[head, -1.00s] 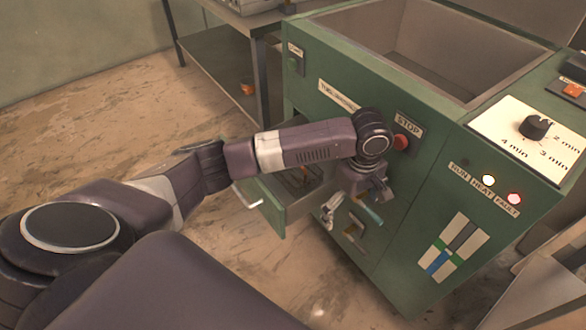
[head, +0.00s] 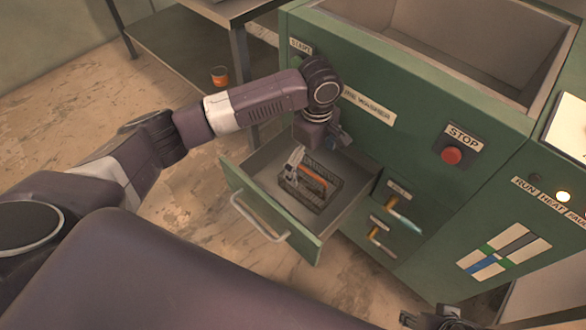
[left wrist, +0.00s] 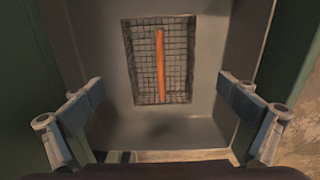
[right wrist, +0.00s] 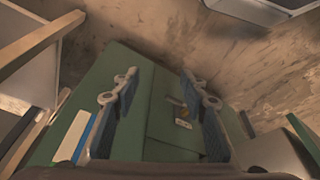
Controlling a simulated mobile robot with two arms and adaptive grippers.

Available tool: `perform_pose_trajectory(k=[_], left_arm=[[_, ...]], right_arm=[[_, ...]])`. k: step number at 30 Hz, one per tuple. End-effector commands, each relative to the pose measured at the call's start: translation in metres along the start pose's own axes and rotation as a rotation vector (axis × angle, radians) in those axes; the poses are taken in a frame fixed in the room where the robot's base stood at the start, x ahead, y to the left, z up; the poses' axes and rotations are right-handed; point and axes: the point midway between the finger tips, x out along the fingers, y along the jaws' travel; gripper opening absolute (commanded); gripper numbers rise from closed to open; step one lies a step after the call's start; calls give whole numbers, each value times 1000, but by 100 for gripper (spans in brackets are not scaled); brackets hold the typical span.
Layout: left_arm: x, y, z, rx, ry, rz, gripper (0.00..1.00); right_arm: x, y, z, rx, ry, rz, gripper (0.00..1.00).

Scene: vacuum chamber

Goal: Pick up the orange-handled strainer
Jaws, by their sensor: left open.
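The strainer is a dark wire mesh basket (head: 325,200) with a long orange handle (head: 313,179), lying in the open drawer of the green washer. In the left wrist view, the mesh (left wrist: 143,75) lies flat on the grey drawer floor, with the handle (left wrist: 161,65) running lengthwise across its middle. My left gripper (head: 294,163) is over the drawer, above the strainer. Its fingers (left wrist: 160,92) are wide apart, with nothing between them. My right gripper (head: 435,318) is at the bottom edge of the head view, away from the drawer. Its fingers (right wrist: 160,88) are apart and empty.
The drawer front (head: 240,205) has a metal handle (head: 262,222). Drawer walls surround the strainer. The green washer (head: 420,165) stands right behind, with a red stop button (head: 452,155) and small levers. A metal table (head: 190,50) with an orange cup (head: 220,76) is behind left.

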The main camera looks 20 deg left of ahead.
Motion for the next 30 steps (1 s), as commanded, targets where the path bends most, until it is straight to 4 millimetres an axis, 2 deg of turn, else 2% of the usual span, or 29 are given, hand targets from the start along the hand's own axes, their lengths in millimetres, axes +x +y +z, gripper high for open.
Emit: perform_pose_trajectory(k=[4,13,17,22,25,30], left_arm=[[4,0,1,2,-1,0,100],[27,0,1,1,-1,0,100],[37,-1,1,1,0,-1,100],[64,-2,2,1,1,0,100],[74,-2,2,0,1,0,100],[78,-2,2,1,0,1,100]], right_arm=[[-3,1,0,0,3,1,40],[-28,1,0,1,14,3,40],[-24,1,2,2,14,3,40],[-9,1,6,2,14,3,40],[-7,-1,-12,-1,82,0,40],[-8,-2,-21,-2,115,-1,40]])
